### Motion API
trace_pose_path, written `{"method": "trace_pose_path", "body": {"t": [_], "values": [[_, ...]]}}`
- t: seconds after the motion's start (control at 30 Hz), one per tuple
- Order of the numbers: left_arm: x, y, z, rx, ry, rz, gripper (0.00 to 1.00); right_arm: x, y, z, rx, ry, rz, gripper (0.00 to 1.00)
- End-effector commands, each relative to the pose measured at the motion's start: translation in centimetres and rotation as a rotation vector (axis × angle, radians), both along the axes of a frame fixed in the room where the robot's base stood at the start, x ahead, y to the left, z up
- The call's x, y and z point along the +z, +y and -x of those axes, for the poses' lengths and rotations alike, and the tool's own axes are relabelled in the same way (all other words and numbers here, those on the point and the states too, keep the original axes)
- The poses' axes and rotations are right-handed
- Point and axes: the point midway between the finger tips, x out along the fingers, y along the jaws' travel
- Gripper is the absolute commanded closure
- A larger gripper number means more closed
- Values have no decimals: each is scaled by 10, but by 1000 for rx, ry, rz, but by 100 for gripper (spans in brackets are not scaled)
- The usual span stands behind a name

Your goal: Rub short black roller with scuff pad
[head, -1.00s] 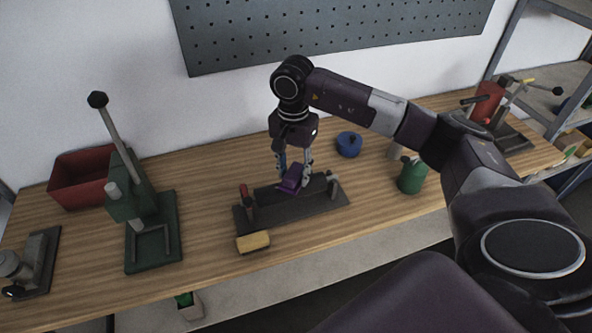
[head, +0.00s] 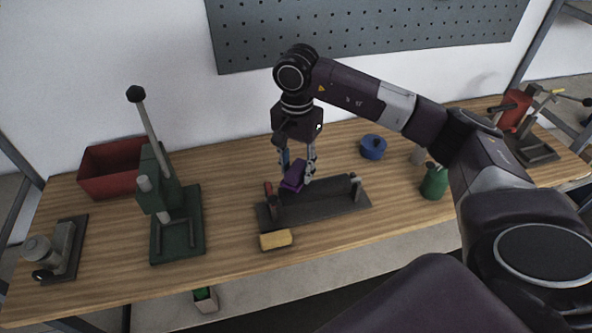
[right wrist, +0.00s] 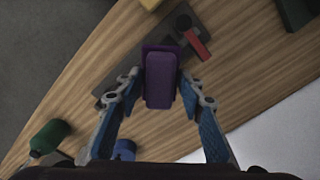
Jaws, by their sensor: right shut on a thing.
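My right gripper (head: 297,172) is shut on a purple pad (head: 293,179). The pad also shows between the two fingers of the right gripper (right wrist: 161,88) in the right wrist view (right wrist: 160,78). It is over a dark stand (head: 325,205) with a short post at each end, nearer the left post, which has a red part (head: 268,188) beside it. I cannot tell whether the pad touches the stand. I cannot make out the short black roller clearly against the dark stand. My left gripper is not in view.
A yellow block (head: 276,240) lies in front of the stand. A green lever press (head: 176,220) and a red bin (head: 108,170) stand to the left. A blue pot (head: 373,147) and a green container (head: 434,183) are to the right. Bare wood lies behind the stand.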

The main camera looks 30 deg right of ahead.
Motion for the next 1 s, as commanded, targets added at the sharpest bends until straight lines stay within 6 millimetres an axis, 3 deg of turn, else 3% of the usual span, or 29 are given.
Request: {"method": "trace_pose_path", "body": {"t": [0.43, 1.0], "values": [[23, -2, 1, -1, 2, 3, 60, 42, 3, 4, -10, -2, 0, 84], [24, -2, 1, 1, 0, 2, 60, 46, 3, 5, -13, 0, 0, 84]]}}
